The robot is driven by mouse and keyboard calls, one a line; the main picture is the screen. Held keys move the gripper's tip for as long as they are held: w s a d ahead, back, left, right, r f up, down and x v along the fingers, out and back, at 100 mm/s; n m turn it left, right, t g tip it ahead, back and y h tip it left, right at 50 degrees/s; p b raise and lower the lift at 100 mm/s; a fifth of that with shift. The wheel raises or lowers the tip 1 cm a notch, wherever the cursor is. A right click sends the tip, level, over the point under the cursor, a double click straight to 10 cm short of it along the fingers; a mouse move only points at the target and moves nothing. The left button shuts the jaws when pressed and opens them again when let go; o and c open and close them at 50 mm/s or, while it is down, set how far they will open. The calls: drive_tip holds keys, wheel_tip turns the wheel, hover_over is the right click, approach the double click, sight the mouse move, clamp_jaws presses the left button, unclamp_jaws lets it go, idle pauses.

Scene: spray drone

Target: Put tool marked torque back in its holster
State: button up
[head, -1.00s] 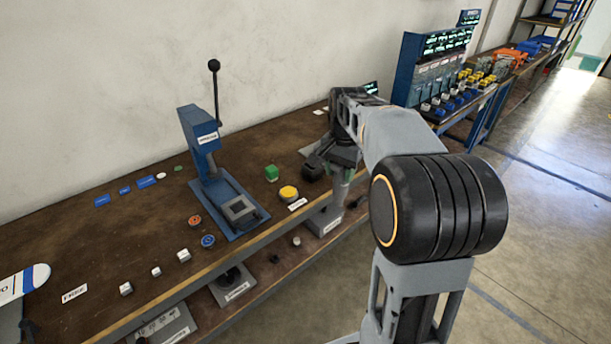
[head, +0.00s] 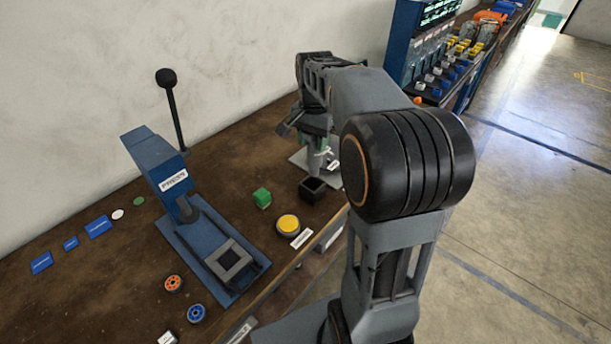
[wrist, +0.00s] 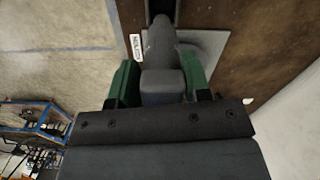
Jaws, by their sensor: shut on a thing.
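My gripper (head: 316,138) is over the bench to the right of the press, pointing down. In the wrist view its green-sided fingers (wrist: 162,82) are shut on a grey tool (wrist: 162,62). The tool hangs over a grey base plate (wrist: 207,47) with a small white label (wrist: 135,47), too small to read surely. In the head view the plate (head: 297,160) lies under the gripper. A black open-topped box (head: 313,189) stands in front of it; I cannot tell if it is the holster. The tool's lower end and any contact are unclear.
The blue press (head: 195,225) with its tall lever stands left of the gripper. Orange (head: 173,284) and blue (head: 196,313) round pieces are near the front edge. A blue rack (head: 408,45) stands beyond.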

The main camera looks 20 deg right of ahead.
sight(312, 167)
wheel_tip(312, 167, down, 5)
drive_tip(key=shift+w+a+f, duration=0.1)
drive_tip(key=shift+f, duration=2.05)
drive_tip(key=o, duration=1)
